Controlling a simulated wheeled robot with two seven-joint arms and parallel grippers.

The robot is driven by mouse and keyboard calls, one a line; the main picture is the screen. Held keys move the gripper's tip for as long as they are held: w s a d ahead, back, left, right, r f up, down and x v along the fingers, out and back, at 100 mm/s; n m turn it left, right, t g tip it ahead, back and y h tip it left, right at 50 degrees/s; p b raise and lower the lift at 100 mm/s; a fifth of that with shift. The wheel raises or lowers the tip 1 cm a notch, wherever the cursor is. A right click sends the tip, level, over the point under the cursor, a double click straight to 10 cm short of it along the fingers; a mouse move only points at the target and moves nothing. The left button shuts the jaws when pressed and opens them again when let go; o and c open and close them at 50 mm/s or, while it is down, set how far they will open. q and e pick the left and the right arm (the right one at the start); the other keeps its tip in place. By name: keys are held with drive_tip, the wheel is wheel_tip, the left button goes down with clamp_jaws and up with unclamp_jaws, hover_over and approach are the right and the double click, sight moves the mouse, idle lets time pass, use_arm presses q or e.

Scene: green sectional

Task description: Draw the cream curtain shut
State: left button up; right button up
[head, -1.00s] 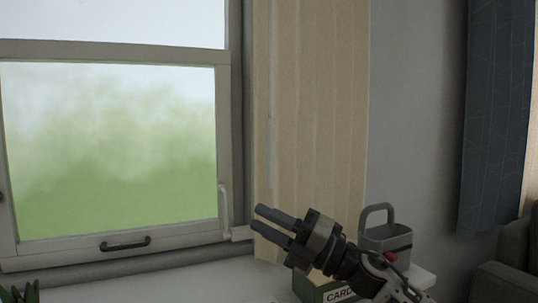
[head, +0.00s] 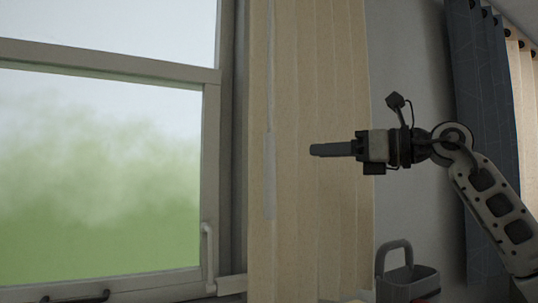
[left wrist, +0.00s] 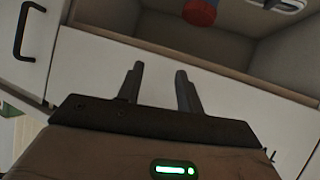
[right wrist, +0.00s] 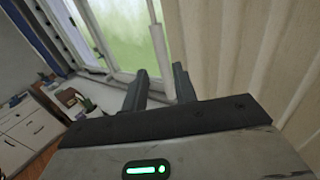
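The cream curtain (head: 325,220) hangs gathered in folds at the right side of the window, leaving the glass (head: 100,170) uncovered. A pale wand with a thicker lower handle (head: 269,175) hangs at the curtain's left part. My right gripper (head: 318,150) is level in front of the curtain, pointing left, a short way right of the wand. In the right wrist view its fingers (right wrist: 160,85) are apart and empty, with the wand (right wrist: 160,50) beyond them and the curtain (right wrist: 240,50) at right. My left gripper (left wrist: 160,85) is open and empty, outside the head view.
A grey caddy (head: 405,280) stands below my right arm. A dark blue curtain (head: 485,120) hangs at the far right. The window frame has a white handle (head: 208,255). The left wrist view shows an open cabinet compartment (left wrist: 150,28) with a red and blue object (left wrist: 200,12).

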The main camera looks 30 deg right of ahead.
sight(270, 153)
drive_tip(key=p+x, duration=0.1)
drive_tip(key=x, duration=1.1)
drive_tip(key=shift+a+p, duration=0.1)
drive_tip(key=shift+p, duration=0.2)
